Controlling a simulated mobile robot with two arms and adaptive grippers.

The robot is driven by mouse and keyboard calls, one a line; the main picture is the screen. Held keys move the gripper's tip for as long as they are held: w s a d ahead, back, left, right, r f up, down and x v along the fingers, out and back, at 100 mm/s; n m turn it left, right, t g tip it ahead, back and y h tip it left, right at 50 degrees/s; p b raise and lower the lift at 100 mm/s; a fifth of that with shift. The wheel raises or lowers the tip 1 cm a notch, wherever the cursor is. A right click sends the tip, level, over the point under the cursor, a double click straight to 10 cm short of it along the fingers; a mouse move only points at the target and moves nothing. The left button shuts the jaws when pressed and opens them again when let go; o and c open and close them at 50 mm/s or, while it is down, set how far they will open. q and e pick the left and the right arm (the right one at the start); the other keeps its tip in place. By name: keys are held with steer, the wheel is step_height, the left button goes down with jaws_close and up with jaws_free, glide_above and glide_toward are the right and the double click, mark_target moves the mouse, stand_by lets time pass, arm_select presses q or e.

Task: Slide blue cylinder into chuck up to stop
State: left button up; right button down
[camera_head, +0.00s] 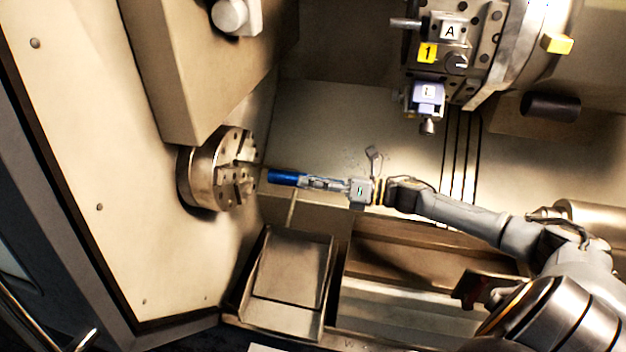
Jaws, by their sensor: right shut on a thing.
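The blue cylinder (287,178) is held level, pointing left at the chuck. My right gripper (312,182) is shut on its right end; the arm reaches in from the right. The chuck (208,170) is a round metal body with stepped jaws on its face, mounted on the left wall. The cylinder's free end is a short way right of the chuck face, apart from it in the picture, at about the height of the jaws' middle. The inside of the chuck and any stop are hidden. My left gripper is not in view.
A tool turret (480,45) with labelled holders hangs at the upper right. A beige housing (195,70) stands above the chuck. An open metal tray (290,270) lies below the cylinder. The space between cylinder and chuck looks clear.

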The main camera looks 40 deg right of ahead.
mark_target(271, 178)
steer(key=shift+x, duration=2)
steer(key=shift+p+x, duration=0.35)
steer(key=shift+x, duration=1.9)
steer(key=shift+w+a+f, duration=0.1)
steer(key=shift+w+f, duration=0.1)
steer(key=shift+f, duration=0.1)
arm_select(q)
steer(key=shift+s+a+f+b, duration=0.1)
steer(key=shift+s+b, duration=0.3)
steer(key=shift+b, duration=0.05)
arm_select(e)
steer(key=shift+w+a, duration=0.2)
steer(key=shift+w, duration=0.1)
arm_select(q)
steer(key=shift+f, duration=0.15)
arm_select(e)
steer(key=shift+w+a, duration=0.2)
steer(key=c, duration=0.8)
jaws_free()
steer(key=shift+f, duration=0.15)
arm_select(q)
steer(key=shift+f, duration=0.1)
arm_select(e)
steer(key=shift+o, duration=0.2)
steer(key=shift+s, duration=0.1)
